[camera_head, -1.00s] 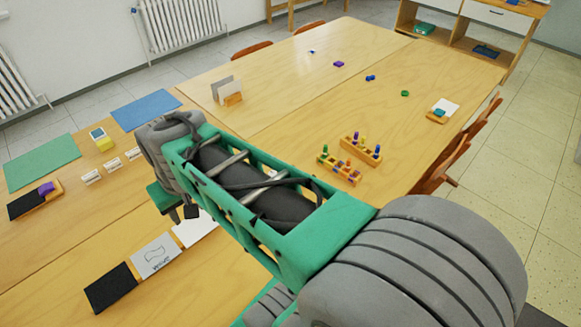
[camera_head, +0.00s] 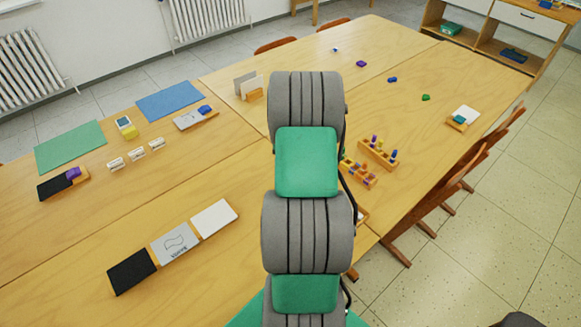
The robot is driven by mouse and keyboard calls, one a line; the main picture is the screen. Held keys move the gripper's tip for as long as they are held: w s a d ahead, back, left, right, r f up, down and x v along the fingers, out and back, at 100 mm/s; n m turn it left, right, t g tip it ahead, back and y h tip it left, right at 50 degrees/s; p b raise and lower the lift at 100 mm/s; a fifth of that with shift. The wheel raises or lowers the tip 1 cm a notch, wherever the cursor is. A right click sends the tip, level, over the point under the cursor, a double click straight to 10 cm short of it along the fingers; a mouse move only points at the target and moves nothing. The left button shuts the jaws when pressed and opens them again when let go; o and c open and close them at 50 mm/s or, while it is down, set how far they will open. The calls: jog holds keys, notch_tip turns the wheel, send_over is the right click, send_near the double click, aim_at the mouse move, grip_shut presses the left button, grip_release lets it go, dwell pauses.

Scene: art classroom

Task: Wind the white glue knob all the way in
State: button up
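I cannot make out a white glue knob for certain. Three small white pieces with dark marks stand in a row on the left table: one (camera_head: 116,164), a second (camera_head: 136,154) and a third (camera_head: 157,144). They are too small to tell what they are. A tiny blue-and-white thing (camera_head: 335,49) lies on the far table. My grey and green arm rises through the middle of the view and hides the table behind it. My gripper is not in view.
A green mat (camera_head: 70,147) and a blue mat (camera_head: 170,101) lie at the left. Black, grey and white panels (camera_head: 175,243) lie nearer. Wooden blocks with coloured pegs (camera_head: 377,153) stand right of my arm. Chairs (camera_head: 440,210) line the right edge.

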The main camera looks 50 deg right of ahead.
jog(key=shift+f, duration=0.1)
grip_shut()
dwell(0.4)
